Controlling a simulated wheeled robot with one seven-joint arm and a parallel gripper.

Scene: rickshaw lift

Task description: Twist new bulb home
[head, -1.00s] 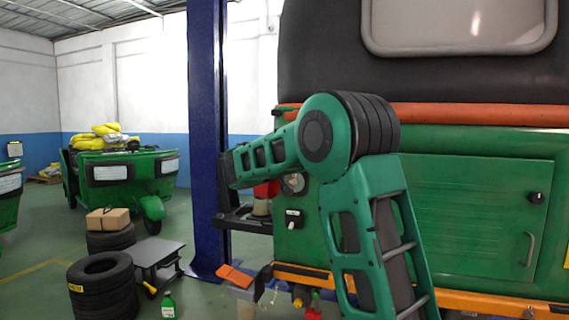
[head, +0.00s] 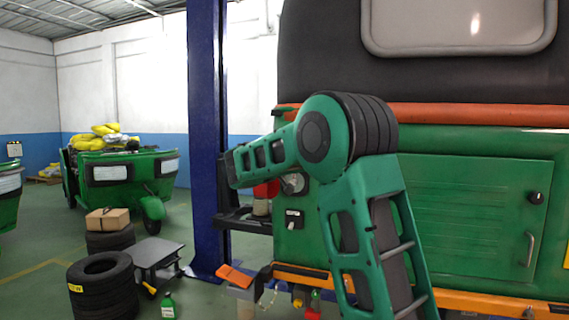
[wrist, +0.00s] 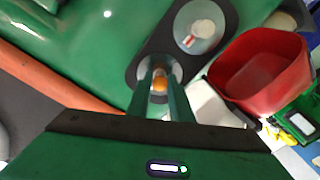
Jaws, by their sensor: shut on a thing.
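My gripper (wrist: 160,88) is shut on a small orange bulb (wrist: 159,84) in the wrist view. The bulb sits between the fingertips at the lower round opening of a dark lamp housing (wrist: 146,68) on the green rear body of the rickshaw (wrist: 85,50). How deep the bulb sits in its socket is hidden. The upper opening holds a silvery round reflector (wrist: 206,16). In the head view the rickshaw's green rear (head: 450,200) fills the right side, a round lamp (head: 294,184) shows at its left corner, and my arm hides the gripper.
A red bin (wrist: 262,70) stands close to the right of the lamp housing in the wrist view. A blue lift post (head: 206,130) stands left of my arm in the head view. Stacked tyres (head: 102,290) and a low grey table (head: 157,252) are farther left.

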